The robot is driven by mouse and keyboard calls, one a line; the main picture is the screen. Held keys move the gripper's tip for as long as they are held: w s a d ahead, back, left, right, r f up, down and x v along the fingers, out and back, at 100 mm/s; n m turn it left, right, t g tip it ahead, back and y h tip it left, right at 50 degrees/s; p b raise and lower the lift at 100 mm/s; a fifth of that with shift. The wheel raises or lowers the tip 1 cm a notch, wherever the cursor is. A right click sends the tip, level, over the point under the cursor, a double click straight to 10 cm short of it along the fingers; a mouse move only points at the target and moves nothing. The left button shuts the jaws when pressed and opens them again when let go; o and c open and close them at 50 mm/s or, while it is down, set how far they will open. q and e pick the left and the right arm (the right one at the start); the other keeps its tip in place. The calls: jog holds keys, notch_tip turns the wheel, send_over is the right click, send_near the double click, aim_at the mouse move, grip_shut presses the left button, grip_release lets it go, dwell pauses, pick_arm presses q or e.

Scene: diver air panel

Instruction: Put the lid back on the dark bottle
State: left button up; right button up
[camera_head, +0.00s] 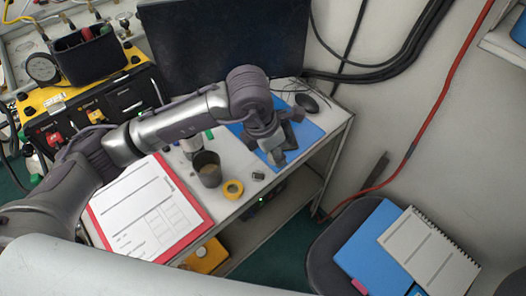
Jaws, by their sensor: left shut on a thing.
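My left gripper (279,153) hangs over the right part of the table, above a blue sheet. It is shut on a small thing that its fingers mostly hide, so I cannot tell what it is. A dark open-topped container (208,176) stands upright on the table, left of the gripper and apart from it. Its inside looks tan, and I cannot tell whether it is the dark bottle or a cup. No lid can be clearly made out. My right gripper is not in view.
A yellow ring (233,189) and a small dark object (258,175) lie near the table's front edge. A red clipboard (201,219) with paper lies at left. A black monitor (220,40) stands behind. A chair (318,262) holding a blue folder (372,240) is at right.

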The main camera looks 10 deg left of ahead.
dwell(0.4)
pick_arm(q)
jog(key=shift+s+a+m, duration=0.2)
jog(key=shift+a+m, duration=0.2)
jog(key=shift+m, duration=0.3)
jog(key=s+a+r+m+g+y, duration=0.1)
jog(key=s+a+m, duration=0.3)
jog(key=m, duration=0.8)
jog(key=s+a+r+m+g+y, duration=0.1)
jog(key=s+a+m+g, duration=0.3)
jog(key=a+m, duration=0.5)
jog(key=shift+s+a+r+m, duration=0.25)
jog(key=shift+r+m, duration=0.15)
jog(key=shift+m, duration=1.5)
